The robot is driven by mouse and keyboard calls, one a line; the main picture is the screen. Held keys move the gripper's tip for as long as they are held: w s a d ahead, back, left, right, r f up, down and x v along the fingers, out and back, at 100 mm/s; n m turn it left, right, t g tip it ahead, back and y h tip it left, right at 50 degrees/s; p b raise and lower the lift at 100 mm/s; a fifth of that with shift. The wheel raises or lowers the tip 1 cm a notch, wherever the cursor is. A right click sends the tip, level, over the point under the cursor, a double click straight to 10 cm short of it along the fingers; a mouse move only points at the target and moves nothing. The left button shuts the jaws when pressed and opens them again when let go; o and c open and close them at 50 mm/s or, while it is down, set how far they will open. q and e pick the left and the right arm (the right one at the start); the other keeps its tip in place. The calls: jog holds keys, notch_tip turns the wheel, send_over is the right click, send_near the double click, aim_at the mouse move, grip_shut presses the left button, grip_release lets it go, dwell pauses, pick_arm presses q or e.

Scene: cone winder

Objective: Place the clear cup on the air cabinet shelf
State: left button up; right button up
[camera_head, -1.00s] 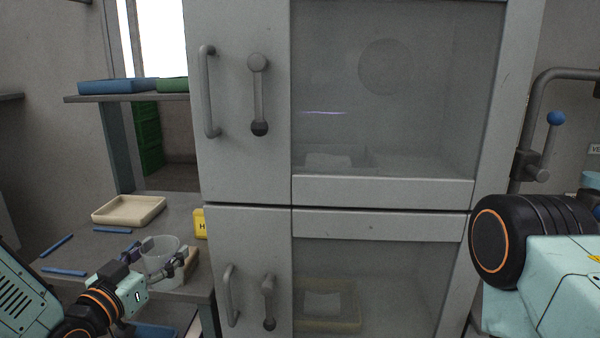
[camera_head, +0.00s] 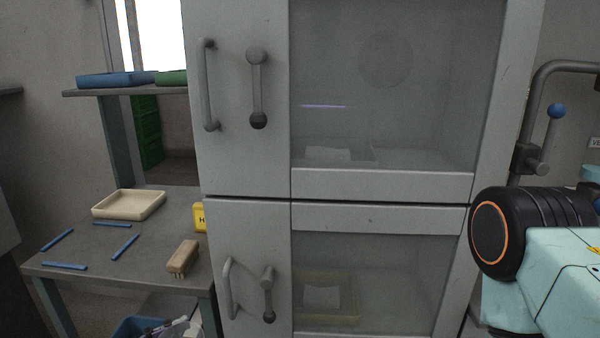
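The clear cup (camera_head: 191,331) shows only as a pale see-through rim at the bottom edge of the head view, below the table's front edge. A small purple-grey piece of my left gripper (camera_head: 174,328) is beside it; most of the gripper and its arm are out of frame. The cup appears to be in its fingers. My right gripper is out of view; only my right arm shows at the right edge. The grey air cabinet (camera_head: 240,170) stands ahead, with upper and lower windowed doors closed. Dim shelf contents show through the glass.
The side table (camera_head: 95,245) at left holds a cream tray (camera_head: 128,205), several blue sticks, a brush (camera_head: 183,257) and a yellow block (camera_head: 199,217). A blue bin (camera_head: 135,328) sits below. The doors have handles and levers (camera_head: 258,90). A bent pipe stands at right.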

aim_at(175, 325)
pick_arm(q)
jog(key=shift+w+a+r+n+t+y, duration=0.25)
jog(key=shift+w+r+n+t+y, duration=0.15)
jog(key=shift+r+t, duration=0.15)
jog(key=shift+w+a+r+n+t+y, duration=0.2)
jog(key=shift+w+r+n+t+y, duration=0.1)
jog(key=shift+r+n+t+y, duration=0.2)
jog(key=shift+w+a+r+t+y, duration=0.1)
jog(key=shift+r+t+y, duration=0.15)
jog(key=shift+r+y, duration=0.1)
jog(key=shift+w+a+r+n+t+y, duration=0.1)
jog(key=shift+a+r+n+t+y, duration=0.1)
jog(key=shift+n+t+y, duration=0.55)
jog(key=shift+f+n+y, duration=0.15)
jog(key=shift+n+y, duration=0.25)
jog(key=shift+n, duration=0.05)
jog(key=shift+f+n+t+y, duration=0.5)
jog(key=shift+f+t+y, duration=0.1)
jog(key=shift+y, duration=0.1)
jog(key=shift+s+d+f, duration=0.7)
jog(key=shift+s+f, duration=0.1)
jog(key=shift+s, duration=0.1)
jog(key=shift+s+d+f, duration=0.1)
jog(key=shift+d+f, duration=0.05)
jog(key=shift+f, duration=0.1)
